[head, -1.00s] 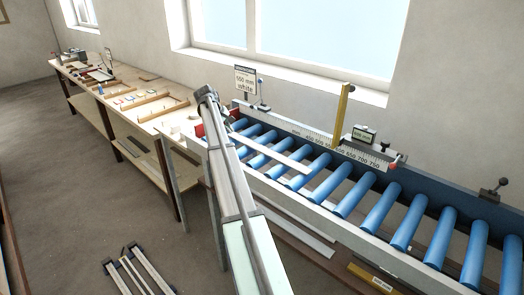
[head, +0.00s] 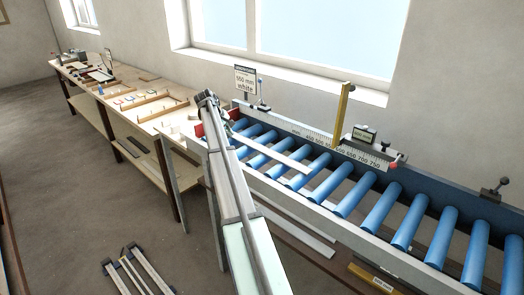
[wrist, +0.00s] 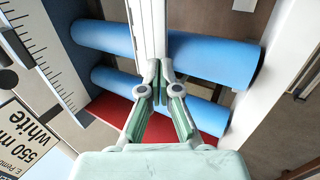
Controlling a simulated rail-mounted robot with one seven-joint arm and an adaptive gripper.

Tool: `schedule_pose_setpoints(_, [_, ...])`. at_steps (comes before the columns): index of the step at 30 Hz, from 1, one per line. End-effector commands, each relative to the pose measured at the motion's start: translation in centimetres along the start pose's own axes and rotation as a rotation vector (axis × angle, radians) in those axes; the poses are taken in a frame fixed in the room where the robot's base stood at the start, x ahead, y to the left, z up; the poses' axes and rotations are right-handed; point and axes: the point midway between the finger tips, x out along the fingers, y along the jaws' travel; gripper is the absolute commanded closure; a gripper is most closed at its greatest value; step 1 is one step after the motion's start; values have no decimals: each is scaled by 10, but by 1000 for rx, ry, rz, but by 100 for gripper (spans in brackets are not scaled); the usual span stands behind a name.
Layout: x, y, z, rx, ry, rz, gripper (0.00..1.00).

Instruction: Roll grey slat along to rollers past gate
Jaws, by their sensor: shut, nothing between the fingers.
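The pale grey-white slat (head: 283,158) lies lengthwise on the blue rollers at the left part of the conveyor. In the wrist view the slat (wrist: 147,22) runs away from my gripper (wrist: 160,72), across the rollers. My gripper is shut, its fingertips low at the near end of the slat; I cannot tell whether they touch it. In the head view my arm hides the fingers. A yellow upright (head: 342,115), possibly the gate, stands at the back rail, right of the slat's far end. A red plate (wrist: 112,112) lies under my gripper.
A ruler scale (head: 318,137) runs along the back rail, with a small display (head: 364,135) and a red knob (head: 393,164). A sign reading 550 mm white (head: 245,80) stands at the left end. The rollers to the right (head: 408,222) are bare. A workbench (head: 140,114) adjoins at left.

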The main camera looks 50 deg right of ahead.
Motion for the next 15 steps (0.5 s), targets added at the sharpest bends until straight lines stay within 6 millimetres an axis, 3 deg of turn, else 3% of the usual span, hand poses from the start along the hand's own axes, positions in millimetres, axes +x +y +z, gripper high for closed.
schedule_pose_setpoints(15, [8,-4,0,0,0,0,100])
